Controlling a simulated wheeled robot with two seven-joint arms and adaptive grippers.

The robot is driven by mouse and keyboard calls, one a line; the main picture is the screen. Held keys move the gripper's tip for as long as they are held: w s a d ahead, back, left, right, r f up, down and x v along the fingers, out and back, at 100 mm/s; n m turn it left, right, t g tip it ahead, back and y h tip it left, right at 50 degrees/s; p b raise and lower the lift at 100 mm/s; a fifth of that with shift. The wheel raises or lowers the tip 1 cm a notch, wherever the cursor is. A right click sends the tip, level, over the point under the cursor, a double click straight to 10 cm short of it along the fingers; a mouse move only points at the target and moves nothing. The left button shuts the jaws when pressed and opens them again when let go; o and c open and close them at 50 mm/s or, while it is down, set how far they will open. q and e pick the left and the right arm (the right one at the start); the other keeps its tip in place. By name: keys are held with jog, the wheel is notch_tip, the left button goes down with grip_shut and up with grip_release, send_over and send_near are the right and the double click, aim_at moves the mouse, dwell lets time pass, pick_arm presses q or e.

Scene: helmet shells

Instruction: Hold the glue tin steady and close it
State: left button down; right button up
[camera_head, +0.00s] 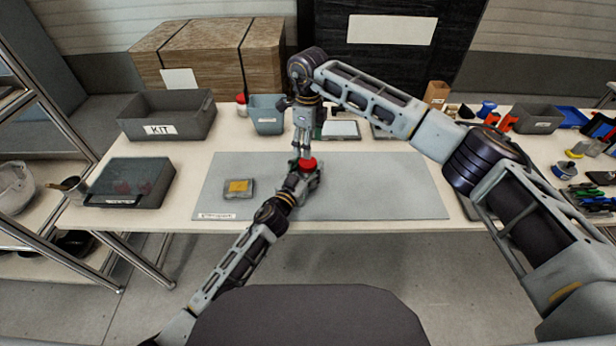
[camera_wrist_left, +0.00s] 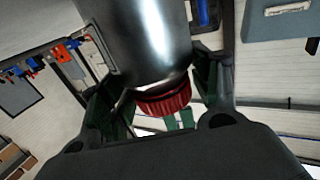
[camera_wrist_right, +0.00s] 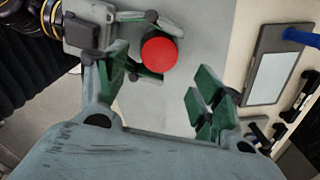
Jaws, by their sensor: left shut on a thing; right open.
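The glue tin, a grey metal cylinder (camera_wrist_left: 140,40) with a red ribbed cap (camera_wrist_left: 165,100) at one end, is held above the grey mat. In the head view the red cap (camera_head: 308,165) faces up; the tin's body is mostly hidden by the grippers. My left gripper (camera_head: 302,178) is shut on the tin from the near side. My right gripper (camera_head: 303,150) points down just above the cap. In the right wrist view its green fingers are apart and the cap (camera_wrist_right: 160,52) shows beyond them, ungripped. I cannot tell how tight the cap is.
The grey mat (camera_head: 390,185) is mostly free. A small tray with a yellow block (camera_head: 239,188) lies on its left. A KIT bin (camera_head: 168,116), a dark lidded box (camera_head: 130,182), a blue-grey tub (camera_head: 266,115) and a red-capped bottle (camera_head: 241,106) stand around. Several tools crowd the far right.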

aim_at(308, 162)
jog(key=shift+f, duration=3.7)
jog(key=c, duration=1.1)
jog(key=shift+o, duration=0.2)
jog(key=shift+m, duration=1.8)
jog(key=o, duration=1.1)
jog(key=shift+r, duration=0.1)
